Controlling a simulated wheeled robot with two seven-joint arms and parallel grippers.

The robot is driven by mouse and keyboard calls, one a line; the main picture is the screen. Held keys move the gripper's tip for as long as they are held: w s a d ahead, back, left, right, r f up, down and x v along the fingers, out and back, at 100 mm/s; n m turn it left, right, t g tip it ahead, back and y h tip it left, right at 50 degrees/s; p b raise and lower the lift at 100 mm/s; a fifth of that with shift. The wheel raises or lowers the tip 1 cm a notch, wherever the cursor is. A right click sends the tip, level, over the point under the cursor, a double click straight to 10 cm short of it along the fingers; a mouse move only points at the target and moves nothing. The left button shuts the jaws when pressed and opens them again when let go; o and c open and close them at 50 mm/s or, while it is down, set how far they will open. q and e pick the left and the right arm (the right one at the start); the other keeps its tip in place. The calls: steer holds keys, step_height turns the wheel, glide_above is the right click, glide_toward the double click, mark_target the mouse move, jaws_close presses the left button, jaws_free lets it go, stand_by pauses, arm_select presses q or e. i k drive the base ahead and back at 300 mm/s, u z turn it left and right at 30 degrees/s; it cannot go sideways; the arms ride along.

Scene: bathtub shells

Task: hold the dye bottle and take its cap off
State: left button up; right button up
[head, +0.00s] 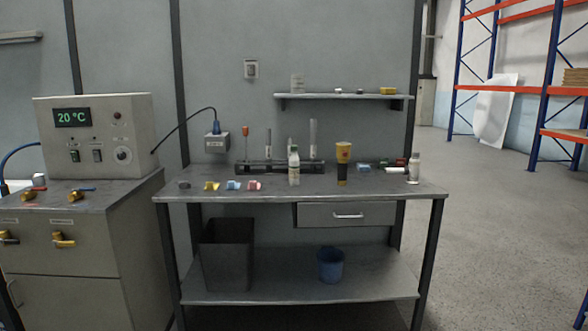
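Bottles stand upright on the grey workbench (230,192). A pale bottle with a green cap (294,168) stands near the middle, in front of a dark rack. A smaller clear bottle with a dark top (414,169) stands near the right end. I cannot tell from this distance which one is the dye bottle. Both look closed, but the caps are small in view. Neither of my grippers is in view.
A yellow and black item (343,163) stands right of the green-capped bottle. Small coloured pieces lie at the left, including a yellow one (211,186). The dark rack (262,167) holds upright tools. A shelf (345,97) hangs above. A control cabinet (97,135) stands left.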

mark_target(294, 160)
steer(key=z, duration=0.15)
steer(key=i, duration=2.45)
steer(key=u, duration=0.15)
